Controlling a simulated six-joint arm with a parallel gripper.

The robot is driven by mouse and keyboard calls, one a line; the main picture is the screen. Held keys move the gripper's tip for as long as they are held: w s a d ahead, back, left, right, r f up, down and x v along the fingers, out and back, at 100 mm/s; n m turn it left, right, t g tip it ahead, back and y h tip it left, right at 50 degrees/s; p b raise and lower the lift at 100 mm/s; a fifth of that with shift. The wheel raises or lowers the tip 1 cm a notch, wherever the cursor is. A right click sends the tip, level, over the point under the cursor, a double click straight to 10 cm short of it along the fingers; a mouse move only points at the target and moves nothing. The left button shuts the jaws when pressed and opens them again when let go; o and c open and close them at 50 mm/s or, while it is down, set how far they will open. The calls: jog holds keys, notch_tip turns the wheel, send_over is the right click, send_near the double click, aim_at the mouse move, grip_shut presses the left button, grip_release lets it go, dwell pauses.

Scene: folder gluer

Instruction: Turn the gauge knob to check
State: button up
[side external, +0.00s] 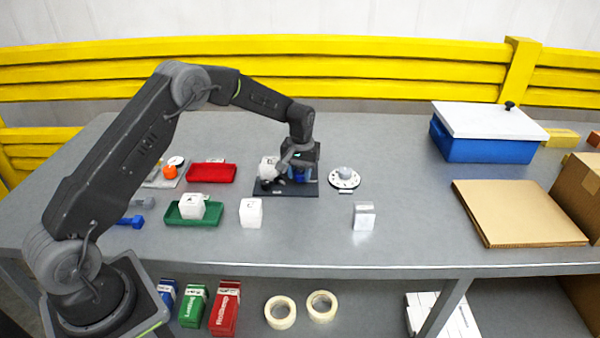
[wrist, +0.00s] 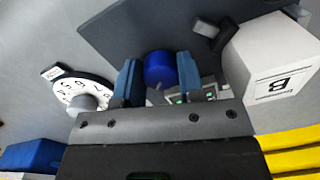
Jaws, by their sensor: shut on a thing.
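The gauge is a dark flat plate (side external: 308,192) on the bench, also in the wrist view (wrist: 122,22). A blue round knob (wrist: 160,68) stands on it. My gripper (wrist: 157,78) points down over the plate with its blue fingers on either side of the knob, shut on it. In the side view my gripper (side external: 299,173) hides most of the knob. A white carton marked B (wrist: 275,70) sits on the plate beside the gripper, also in the side view (side external: 267,168). Small green lights show behind the fingers in the wrist view.
A white numbered dial (side external: 344,179) stands just right of the plate. A red tray (side external: 211,173), a green tray (side external: 172,217) with a carton, and another carton (side external: 251,213) lie left and front. A silvery block (side external: 364,216) stands front right. A lidded blue bin (side external: 480,145) is farther right.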

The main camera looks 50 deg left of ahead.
aim_at(300, 173)
jog(key=m, duration=0.4)
jog(key=shift+m, duration=0.3)
jog(key=shift+a+m, duration=0.1)
jog(key=shift+m, duration=2.4)
jog(key=o, duration=0.6)
jog(key=shift+o, duration=0.2)
jog(key=shift+r, duration=0.15)
notch_tip(300, 173, up, 14)
jog(key=shift+d, duration=0.2)
jog(key=shift+s+f, duration=0.1)
jog(key=shift+f, duration=0.1)
